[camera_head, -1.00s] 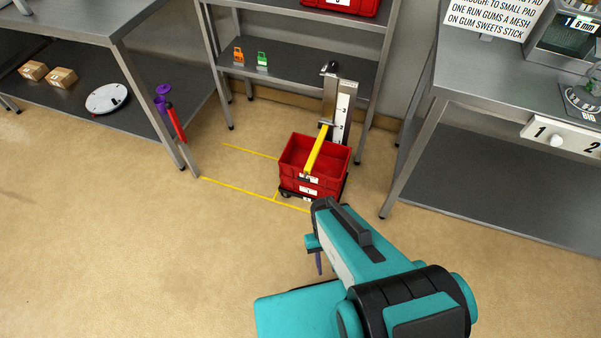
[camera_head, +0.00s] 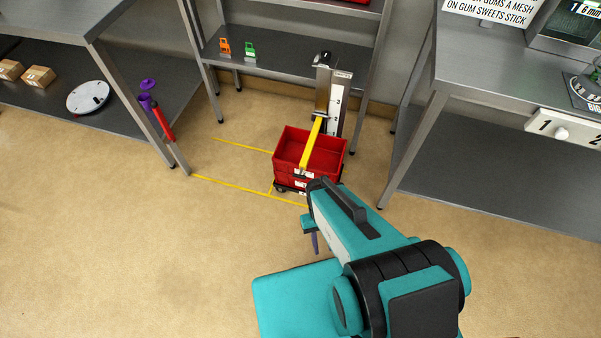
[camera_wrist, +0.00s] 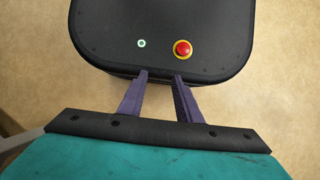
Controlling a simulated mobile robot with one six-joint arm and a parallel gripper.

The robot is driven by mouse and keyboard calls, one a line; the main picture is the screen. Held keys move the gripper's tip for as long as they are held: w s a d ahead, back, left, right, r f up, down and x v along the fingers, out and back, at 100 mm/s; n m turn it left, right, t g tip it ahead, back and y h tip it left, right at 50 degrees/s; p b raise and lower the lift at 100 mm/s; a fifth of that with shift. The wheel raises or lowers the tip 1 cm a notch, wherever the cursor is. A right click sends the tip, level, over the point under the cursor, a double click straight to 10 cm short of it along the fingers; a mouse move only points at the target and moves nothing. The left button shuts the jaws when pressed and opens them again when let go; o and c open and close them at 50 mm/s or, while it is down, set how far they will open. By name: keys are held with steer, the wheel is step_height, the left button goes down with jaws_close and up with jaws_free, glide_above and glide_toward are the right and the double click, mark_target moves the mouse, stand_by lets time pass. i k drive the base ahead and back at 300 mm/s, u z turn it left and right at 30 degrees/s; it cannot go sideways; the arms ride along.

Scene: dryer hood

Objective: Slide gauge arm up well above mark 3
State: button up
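The yellow gauge arm (camera_head: 312,143) reaches forward from an upright metal post (camera_head: 322,92) and lies over the red crates (camera_head: 325,164). A white scale plate (camera_head: 336,106) with marks stands beside the post, with a mark that looks like 3 near its upper part. The arm sits below that mark. My gripper's purple fingers (camera_wrist: 160,95) show in the wrist view, apart with nothing between them. In the head view the gripper (camera_head: 315,243) is mostly hidden by my teal arm, well in front of the crates.
In the wrist view, my dark base (camera_wrist: 162,35) with a red button lies beyond the fingers. Metal tables stand at left (camera_head: 50,27) and right (camera_head: 500,98). A shelf (camera_head: 290,57) stands behind the gauge. Yellow tape (camera_head: 240,185) marks the floor. The floor in front is clear.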

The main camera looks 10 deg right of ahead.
mark_target(318, 118)
steer(key=u, duration=0.4)
steer(key=k, duration=1.35)
steer(key=u, duration=0.9)
steer(key=i, duration=1.35)
steer(key=u, duration=0.55)
